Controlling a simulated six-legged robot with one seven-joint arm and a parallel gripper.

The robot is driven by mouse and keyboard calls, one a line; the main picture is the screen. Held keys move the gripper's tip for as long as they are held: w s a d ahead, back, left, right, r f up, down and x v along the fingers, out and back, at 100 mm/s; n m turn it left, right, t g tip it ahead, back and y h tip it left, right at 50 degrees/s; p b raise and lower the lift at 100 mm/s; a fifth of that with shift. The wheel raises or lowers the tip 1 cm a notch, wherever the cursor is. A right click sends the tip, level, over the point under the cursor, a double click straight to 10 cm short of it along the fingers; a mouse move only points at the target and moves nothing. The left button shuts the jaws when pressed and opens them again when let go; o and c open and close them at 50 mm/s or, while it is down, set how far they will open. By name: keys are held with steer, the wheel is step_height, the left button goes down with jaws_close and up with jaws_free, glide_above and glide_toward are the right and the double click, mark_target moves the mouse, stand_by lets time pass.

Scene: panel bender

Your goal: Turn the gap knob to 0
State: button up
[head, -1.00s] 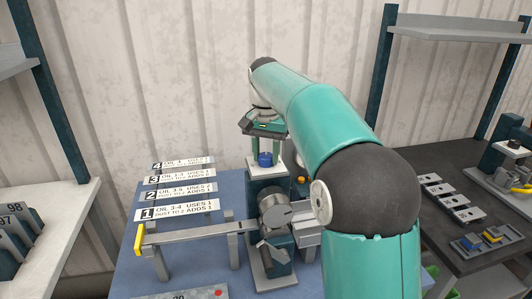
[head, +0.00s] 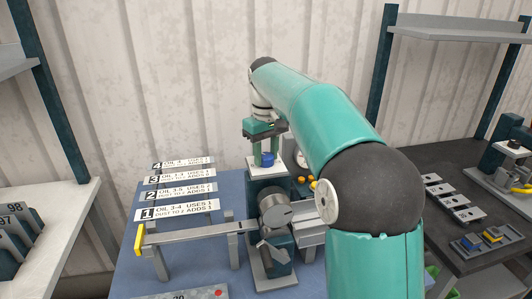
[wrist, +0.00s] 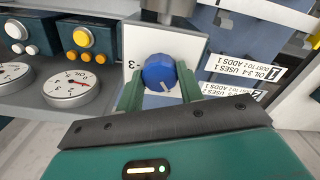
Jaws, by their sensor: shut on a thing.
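The gap knob is a blue round knob (head: 267,159) on a white plate on top of the bender's post; it also shows in the wrist view (wrist: 158,72). A short white pointer line on it points down and slightly right in the wrist view. The white dial plate (wrist: 190,48) shows a "3" at its left; the other marks, including 0, are hidden or unreadable. My gripper (head: 266,158) reaches down from above, its green fingers on either side of the knob. In the wrist view my gripper (wrist: 160,88) is shut on the knob.
The bender (head: 275,215) stands on a blue table with a long grey bar (head: 195,233) to the left. Numbered label strips (head: 183,214) lie behind the bar. Round gauges (wrist: 72,86) and yellow and white buttons (wrist: 82,38) sit close beside the knob.

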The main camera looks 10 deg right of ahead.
mark_target(266, 155)
steer(key=n, duration=0.5)
steer(key=shift+n, duration=0.3)
steer(key=n, duration=0.4)
steer(key=shift+n, duration=0.4)
steer(key=o, duration=1)
steer(key=shift+r, duration=0.1)
step_height(266, 155, up, 14)
steer(key=shift+f, duration=0.2)
